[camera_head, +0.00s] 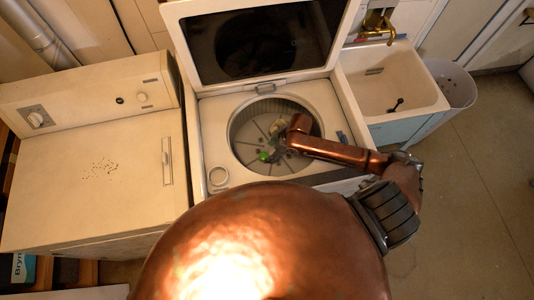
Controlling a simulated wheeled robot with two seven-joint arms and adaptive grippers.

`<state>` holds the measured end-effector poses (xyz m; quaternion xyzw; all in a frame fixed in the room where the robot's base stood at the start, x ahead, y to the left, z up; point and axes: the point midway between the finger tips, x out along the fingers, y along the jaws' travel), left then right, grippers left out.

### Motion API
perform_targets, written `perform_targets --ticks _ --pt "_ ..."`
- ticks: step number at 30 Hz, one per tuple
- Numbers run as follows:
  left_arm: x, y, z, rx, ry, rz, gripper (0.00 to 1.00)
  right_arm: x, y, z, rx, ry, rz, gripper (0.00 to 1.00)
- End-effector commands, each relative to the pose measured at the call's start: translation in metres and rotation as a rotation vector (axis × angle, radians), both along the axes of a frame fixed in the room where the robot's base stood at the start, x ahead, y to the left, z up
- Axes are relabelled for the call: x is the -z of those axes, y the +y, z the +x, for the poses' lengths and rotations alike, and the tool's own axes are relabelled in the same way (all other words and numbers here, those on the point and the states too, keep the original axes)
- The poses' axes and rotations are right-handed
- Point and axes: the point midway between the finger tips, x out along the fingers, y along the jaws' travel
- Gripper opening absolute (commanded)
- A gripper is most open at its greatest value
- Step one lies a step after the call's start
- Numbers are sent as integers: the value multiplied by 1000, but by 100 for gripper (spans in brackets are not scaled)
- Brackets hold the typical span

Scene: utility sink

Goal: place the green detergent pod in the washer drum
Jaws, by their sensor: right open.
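The washer drum (241,143) is a round metal tub with a ribbed wall, open at the top under the raised lid. The small green detergent pod (264,156) shows inside the drum's outline, left of its middle. My right arm reaches in from the right, and my right gripper (275,147) is over the drum, open, just right of the pod. The gripper is small and dark here, so I cannot tell whether its fingers touch the pod. My left gripper is not in view.
The washer lid (262,50) stands open behind the drum. A white dryer (85,165) is on the left. A utility sink (390,80) with a brass faucet (378,22) and a white bin (456,85) are on the right. The floor at right is clear.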

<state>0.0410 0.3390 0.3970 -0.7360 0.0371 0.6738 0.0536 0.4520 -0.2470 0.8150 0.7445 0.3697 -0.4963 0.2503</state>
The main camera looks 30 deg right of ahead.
Motion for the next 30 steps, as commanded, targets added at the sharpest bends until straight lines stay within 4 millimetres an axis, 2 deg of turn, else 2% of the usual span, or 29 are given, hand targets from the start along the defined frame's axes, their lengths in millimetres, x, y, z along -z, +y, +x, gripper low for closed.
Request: perform_targets --ticks 3,10,30 --pt "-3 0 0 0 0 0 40 -24 -8 -6 -1 -1 -2 52" --pt "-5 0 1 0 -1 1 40 -50 -17 -13 1 2 0 52" --pt "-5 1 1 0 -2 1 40 -55 -18 -14 1 1 1 52"
